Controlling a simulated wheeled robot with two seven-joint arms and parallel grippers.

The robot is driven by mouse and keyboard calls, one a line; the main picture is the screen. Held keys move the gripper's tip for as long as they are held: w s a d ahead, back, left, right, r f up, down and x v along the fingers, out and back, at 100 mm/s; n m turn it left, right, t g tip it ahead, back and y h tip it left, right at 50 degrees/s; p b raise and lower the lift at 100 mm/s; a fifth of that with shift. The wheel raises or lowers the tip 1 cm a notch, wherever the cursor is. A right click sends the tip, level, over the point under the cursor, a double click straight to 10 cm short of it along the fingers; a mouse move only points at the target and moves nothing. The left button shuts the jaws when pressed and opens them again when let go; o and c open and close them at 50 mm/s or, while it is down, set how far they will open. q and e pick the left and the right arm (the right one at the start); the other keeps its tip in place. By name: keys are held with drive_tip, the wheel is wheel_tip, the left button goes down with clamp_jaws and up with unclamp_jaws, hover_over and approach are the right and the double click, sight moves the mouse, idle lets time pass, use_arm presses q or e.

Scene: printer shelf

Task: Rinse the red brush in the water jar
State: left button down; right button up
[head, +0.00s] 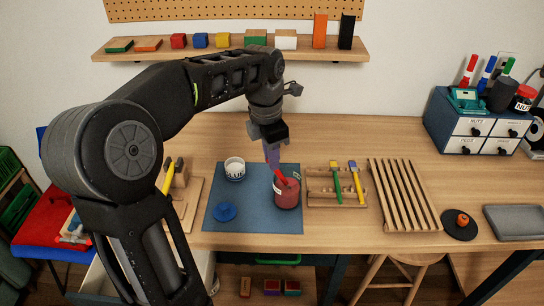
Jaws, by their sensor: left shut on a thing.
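My left gripper (271,153) points down over the blue mat (250,222), shut on the red brush (281,177). The brush slants down to the right, its lower part at the mouth of a reddish jar (288,197) with a pale label. The bottom end of the brush is hidden, so I cannot tell how deep it sits. A white cup (235,174) with dark marks stands on the mat to the left. I cannot read which vessel is the water jar. My right gripper is out of view.
A blue round lid (225,211) lies on the mat. Right of it are a wooden rack (322,201) with two brushes and a slatted rack (400,200). A drawer box (480,132) stands at the back right. A shelf (225,53) with blocks hangs behind.

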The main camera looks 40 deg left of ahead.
use_arm(q)
drive_tip(key=s+a+r+p, duration=0.1)
drive_tip(key=s+r+p, duration=0.2)
drive_tip(key=r+p, duration=0.2)
drive_tip(key=shift+s+a+r, duration=0.25)
drive_tip(key=shift+s+r, duration=0.1)
drive_tip(key=shift+r, duration=1.25)
wheel_tip(320, 180, up, 4)
drive_tip(key=p, duration=0.3)
drive_tip(key=shift+p, duration=0.35)
